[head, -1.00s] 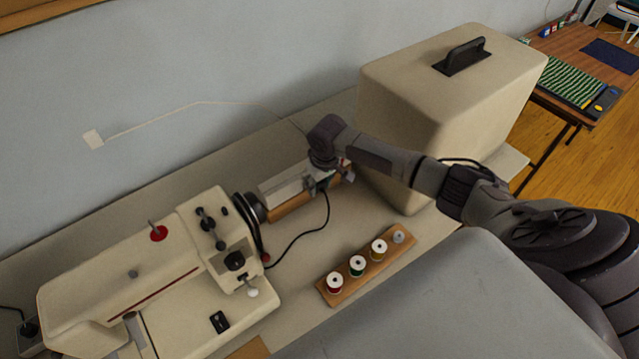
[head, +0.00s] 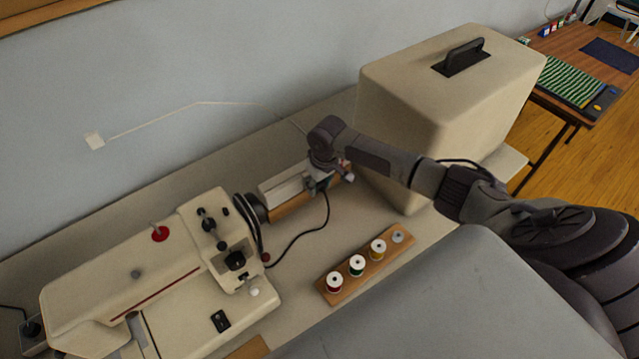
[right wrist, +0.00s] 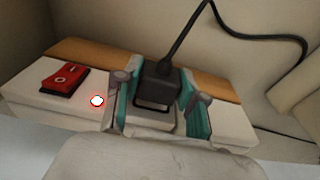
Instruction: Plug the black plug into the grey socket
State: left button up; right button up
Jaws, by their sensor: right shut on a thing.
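My right gripper (head: 322,184) is over the right part of a pale power strip (head: 282,187) on a wooden board. In the right wrist view its teal-lined fingers (right wrist: 152,105) are shut on the black plug (right wrist: 158,84), one on each side. The plug's cord rises from its top and, in the head view, loops down to the sewing machine. Under the plug, a grey block (right wrist: 150,119), seemingly the grey socket, shows on the strip. Plug and fingers hide its openings, so I cannot tell whether the plug is seated. My left gripper is not in view.
The strip has a red switch (right wrist: 65,78) and a small lit lamp (right wrist: 97,100). A sewing machine (head: 130,275) stands left, a large beige case (head: 430,90) close on the right. A thread rack (head: 345,283) with several spools lies in front.

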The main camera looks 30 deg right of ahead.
aim_at(321, 184)
jog(key=shift+w, duration=0.6)
dwell(0.6)
jog(key=o, duration=1.1)
jog(key=shift+r, duration=0.25)
notch_tip(321, 184, up, 11)
jog(key=s, duration=0.1)
jog(key=shift+s+r, duration=0.2)
jog(key=shift+s, duration=0.2)
